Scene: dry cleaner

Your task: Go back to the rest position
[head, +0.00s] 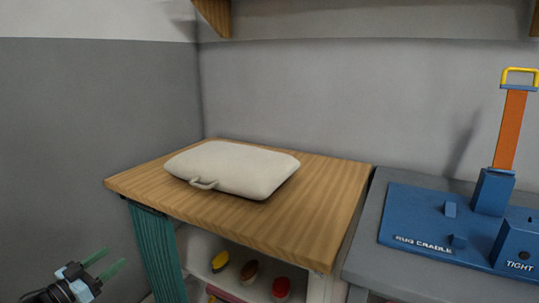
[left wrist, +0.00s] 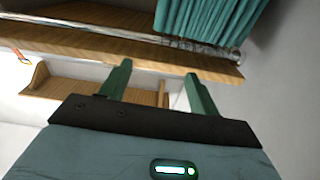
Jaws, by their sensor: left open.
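My left gripper (head: 108,263) is at the lower left of the head view, below and to the left of the wooden table. Its two green fingers are apart with nothing between them. In the left wrist view the fingers of my left gripper (left wrist: 158,85) also stand apart and empty. A white cushion-like bag (head: 232,168) with a small handle loop at its front lies flat on the wooden table (head: 325,195), away from the gripper. My right gripper is in neither view.
A teal curtain (head: 158,255) hangs below the table's left front. A shelf under the table holds yellow, brown and red items (head: 281,288). A blue rug cradle (head: 425,215) with an orange upright lever (head: 510,130) stands on the grey counter at right. A wooden shelf (head: 213,15) is above.

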